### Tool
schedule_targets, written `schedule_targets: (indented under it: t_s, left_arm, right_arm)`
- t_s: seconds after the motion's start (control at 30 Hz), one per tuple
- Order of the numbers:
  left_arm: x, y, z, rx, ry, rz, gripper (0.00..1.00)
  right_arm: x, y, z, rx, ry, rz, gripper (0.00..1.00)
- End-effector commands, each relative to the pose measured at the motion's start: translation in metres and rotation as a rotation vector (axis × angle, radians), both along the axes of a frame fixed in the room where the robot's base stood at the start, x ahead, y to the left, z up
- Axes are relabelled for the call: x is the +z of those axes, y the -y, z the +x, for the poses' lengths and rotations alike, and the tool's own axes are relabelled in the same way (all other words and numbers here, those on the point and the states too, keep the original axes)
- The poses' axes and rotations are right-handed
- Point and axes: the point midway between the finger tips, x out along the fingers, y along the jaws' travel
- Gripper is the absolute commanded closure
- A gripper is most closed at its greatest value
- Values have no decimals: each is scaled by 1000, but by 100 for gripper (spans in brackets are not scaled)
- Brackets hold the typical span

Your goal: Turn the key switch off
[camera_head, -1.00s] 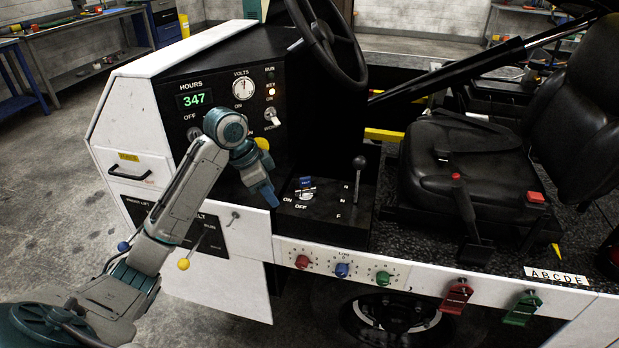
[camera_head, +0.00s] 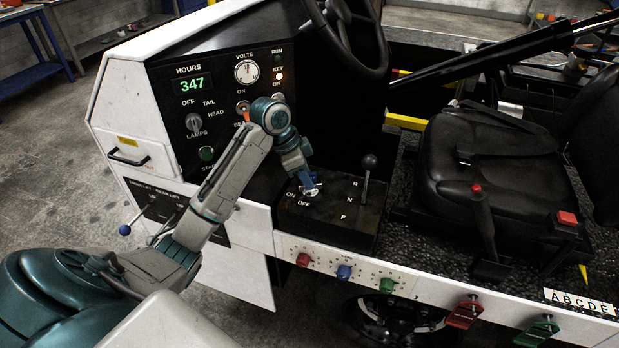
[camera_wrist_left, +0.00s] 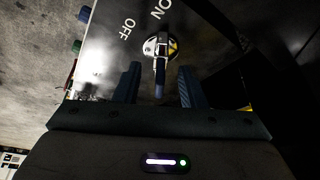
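The key switch (camera_head: 310,191) is a round silver switch on the black side panel, with the ON and OFF labels beside it. In the left wrist view the switch (camera_wrist_left: 160,47) has a key in it with a blue part (camera_wrist_left: 159,88) pointing toward me. My left gripper (camera_head: 307,188) is right over the switch and partly hides it. In the left wrist view its two fingers (camera_wrist_left: 159,84) are apart, with the key between them and a gap on each side. I cannot tell which label the key points at. My right gripper is not in view.
A black gear lever (camera_head: 367,170) stands just right of the switch. The steering wheel (camera_head: 350,40) is above, and the dashboard (camera_head: 225,110) with knobs is to the left. A seat (camera_head: 490,160) is at the right. Red, blue and green knobs (camera_head: 344,272) line the white panel below.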

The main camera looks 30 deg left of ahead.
Motion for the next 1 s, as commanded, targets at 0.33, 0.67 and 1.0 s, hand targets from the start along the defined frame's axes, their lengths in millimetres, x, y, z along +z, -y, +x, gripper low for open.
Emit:
schedule_targets:
  t_s: [0.33, 0.67, 1.0]
  left_arm:
    - [-24, 7, 7, -1, 0, 0, 63]
    - [-24, 7, 7, -1, 1, 1, 89]
    - [-23, 7, 7, 8, 0, 1, 100]
  right_arm:
    - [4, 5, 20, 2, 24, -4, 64]
    - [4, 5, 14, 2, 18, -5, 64]
    - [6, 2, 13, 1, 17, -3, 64]
